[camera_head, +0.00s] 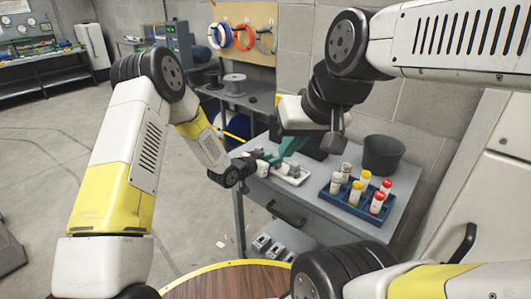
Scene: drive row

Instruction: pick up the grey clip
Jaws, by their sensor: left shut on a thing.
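My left gripper (262,162) reaches in from the left, low over the left part of the grey workbench (310,205). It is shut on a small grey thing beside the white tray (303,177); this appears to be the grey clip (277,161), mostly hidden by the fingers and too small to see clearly. A grey piece also shows at the tray. My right gripper (335,138) hangs above the back of the bench, pointing down, apart from the tray. Whether its jaws are open does not show.
A green tool-like thing (289,148) is close behind the tray. A blue rack (345,206) with several capped vials stands to the right, with a dark bucket (382,154) behind. A round wooden table (225,283) is in front. Bare bench surface lies left of the rack.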

